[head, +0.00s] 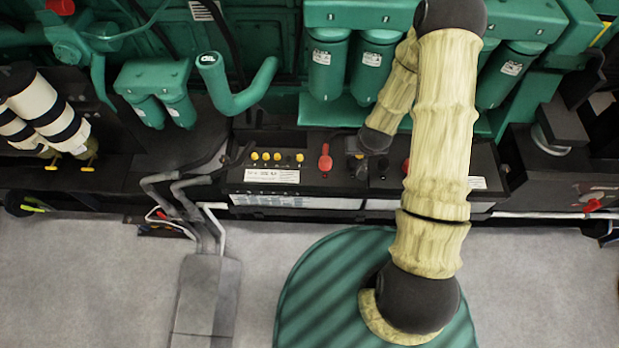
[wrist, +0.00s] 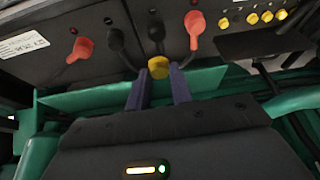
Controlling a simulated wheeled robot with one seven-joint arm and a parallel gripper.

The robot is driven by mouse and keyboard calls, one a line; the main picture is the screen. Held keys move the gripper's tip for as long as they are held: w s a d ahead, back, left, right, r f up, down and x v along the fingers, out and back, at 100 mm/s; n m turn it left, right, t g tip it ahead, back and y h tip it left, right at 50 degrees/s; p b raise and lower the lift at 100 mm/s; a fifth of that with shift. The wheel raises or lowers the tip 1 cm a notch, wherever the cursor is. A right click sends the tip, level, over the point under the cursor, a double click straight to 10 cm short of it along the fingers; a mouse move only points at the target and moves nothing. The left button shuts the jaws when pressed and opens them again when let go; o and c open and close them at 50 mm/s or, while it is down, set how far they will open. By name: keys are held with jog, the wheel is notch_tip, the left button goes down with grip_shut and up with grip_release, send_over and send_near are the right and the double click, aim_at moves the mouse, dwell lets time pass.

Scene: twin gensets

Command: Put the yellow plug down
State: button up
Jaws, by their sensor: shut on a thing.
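My gripper (wrist: 160,80) shows in the wrist view with its two dark fingers on either side of a yellow plug (wrist: 158,66). It is shut on this plug, which sits at the fingertips, in front of the black battery box (wrist: 230,46). Whether the plug touches the box cannot be told.
More yellow plugs sit in a row on the box, at right in the wrist view (wrist: 252,18). Red terminal covers (wrist: 194,30) and black cable ends (wrist: 156,31) stand close around the held plug. Green filters (head: 328,65) hang above the box in the head view.

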jog(key=w+a+f+n+b, duration=0.1)
jog(key=w+a+f+b, duration=0.3)
jog(key=b, duration=0.5)
jog(key=n+y+b, duration=0.1)
jog(key=n+b, duration=0.1)
jog(key=b, duration=3.2)
send_over(309, 175)
jog(key=s, duration=0.1)
notch_tip(309, 175, down, 6)
jog(key=shift+s+d+r, duration=0.1)
jog(key=shift+s+d, duration=0.1)
jog(key=shift+d, duration=0.05)
jog(key=shift+f+b, duration=0.6)
jog(key=shift+f, duration=1.95)
jog(key=shift+f, duration=0.1)
jog(key=shift+f+b, duration=0.8)
jog(key=shift+f, duration=1.6)
jog(key=shift+f, duration=0.15)
